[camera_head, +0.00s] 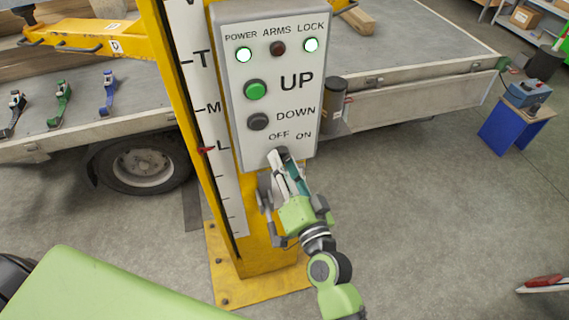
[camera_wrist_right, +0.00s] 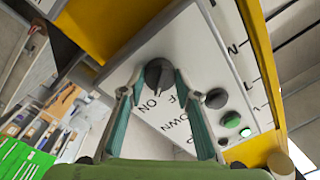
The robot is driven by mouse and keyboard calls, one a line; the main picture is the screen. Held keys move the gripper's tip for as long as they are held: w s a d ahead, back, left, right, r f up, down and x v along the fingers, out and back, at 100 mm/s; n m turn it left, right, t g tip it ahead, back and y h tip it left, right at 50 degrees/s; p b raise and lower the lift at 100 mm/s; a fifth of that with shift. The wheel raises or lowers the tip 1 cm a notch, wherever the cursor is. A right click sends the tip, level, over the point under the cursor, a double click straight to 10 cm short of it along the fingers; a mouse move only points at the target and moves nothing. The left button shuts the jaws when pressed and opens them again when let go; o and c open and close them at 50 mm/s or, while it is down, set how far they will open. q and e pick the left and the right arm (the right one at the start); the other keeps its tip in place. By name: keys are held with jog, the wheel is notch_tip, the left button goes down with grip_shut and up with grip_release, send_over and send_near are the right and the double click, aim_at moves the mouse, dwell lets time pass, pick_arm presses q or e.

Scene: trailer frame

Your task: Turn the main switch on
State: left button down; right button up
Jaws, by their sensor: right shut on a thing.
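The main switch is a black rotary knob (camera_wrist_right: 158,72) at the lower end of the white control panel (camera_head: 228,75), beside the OFF and ON labels. In the head view my right gripper (camera_head: 277,158) covers the knob. In the right wrist view the two fingertips of my right gripper (camera_wrist_right: 157,84) are closed on either side of the knob, touching it. I cannot tell for certain which label the knob points to. My left gripper does not show.
The panel has a lit POWER lamp (camera_head: 243,55), a dark ARMS lamp (camera_head: 278,48), a lit LOCK lamp (camera_head: 311,45), a green UP button (camera_head: 256,90) and a dark DOWN button (camera_head: 258,122). The yellow post (camera_head: 262,262) stands close. A trailer (camera_head: 400,65) is behind.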

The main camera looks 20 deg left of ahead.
jog(key=shift+m, duration=0.6)
jog(key=o, duration=1.1)
jog(key=r+v, duration=0.1)
jog(key=v, duration=1.1)
jog(key=shift+f, duration=0.45)
